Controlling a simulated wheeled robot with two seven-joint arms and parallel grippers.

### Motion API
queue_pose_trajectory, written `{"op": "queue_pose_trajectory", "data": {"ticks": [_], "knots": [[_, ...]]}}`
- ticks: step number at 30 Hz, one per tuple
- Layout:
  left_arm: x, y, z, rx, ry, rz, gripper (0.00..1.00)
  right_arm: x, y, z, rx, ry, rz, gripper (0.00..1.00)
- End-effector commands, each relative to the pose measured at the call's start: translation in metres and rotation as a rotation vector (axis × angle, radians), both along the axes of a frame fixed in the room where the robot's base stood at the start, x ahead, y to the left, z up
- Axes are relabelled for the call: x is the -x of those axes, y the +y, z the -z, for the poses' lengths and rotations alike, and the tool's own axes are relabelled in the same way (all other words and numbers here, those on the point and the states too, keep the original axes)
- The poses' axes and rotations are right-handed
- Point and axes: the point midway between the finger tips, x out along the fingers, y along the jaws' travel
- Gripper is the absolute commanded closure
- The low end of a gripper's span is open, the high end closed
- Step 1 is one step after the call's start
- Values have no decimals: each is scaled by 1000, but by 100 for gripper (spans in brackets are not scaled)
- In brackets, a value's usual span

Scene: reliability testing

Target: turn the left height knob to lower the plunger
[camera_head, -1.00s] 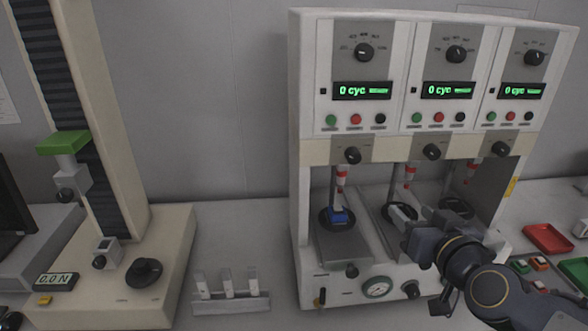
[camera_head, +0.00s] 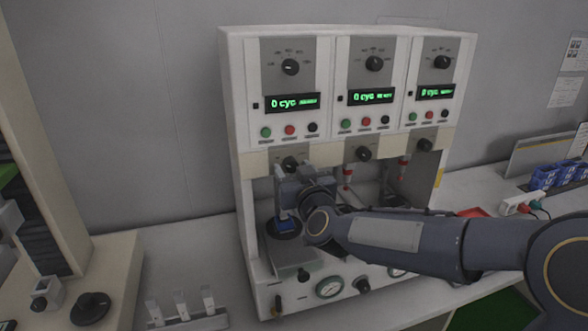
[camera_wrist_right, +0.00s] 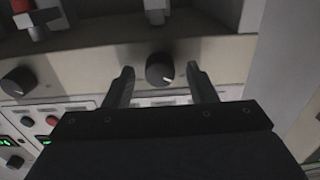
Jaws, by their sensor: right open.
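The left height knob (camera_head: 290,163) is a black dial on the beige band of the white tester, under the left display. My right gripper (camera_head: 290,180) is just below and in front of it, partly covering the left bay. In the right wrist view the knob (camera_wrist_right: 160,70) sits between the two open fingertips (camera_wrist_right: 162,80), with a gap on each side. My left gripper is not visible.
The middle height knob (camera_head: 364,153) and right height knob (camera_head: 424,145) are on the same band. A gauge (camera_head: 329,287) is on the lower front. A rack of white strips (camera_head: 182,310) and a column stand (camera_head: 90,308) are at left.

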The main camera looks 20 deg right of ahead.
Motion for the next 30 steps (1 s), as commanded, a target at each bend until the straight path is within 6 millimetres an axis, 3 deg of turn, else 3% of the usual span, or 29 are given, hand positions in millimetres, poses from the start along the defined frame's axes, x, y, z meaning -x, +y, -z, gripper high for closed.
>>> {"op": "queue_pose_trajectory", "data": {"ticks": [7,17,30], "knots": [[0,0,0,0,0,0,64,-1,0,0,0,0,0,49],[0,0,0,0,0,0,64,-1,0,0,0,0,0,92],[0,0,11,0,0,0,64,-1,-1,1,-101,0,1,93]]}}
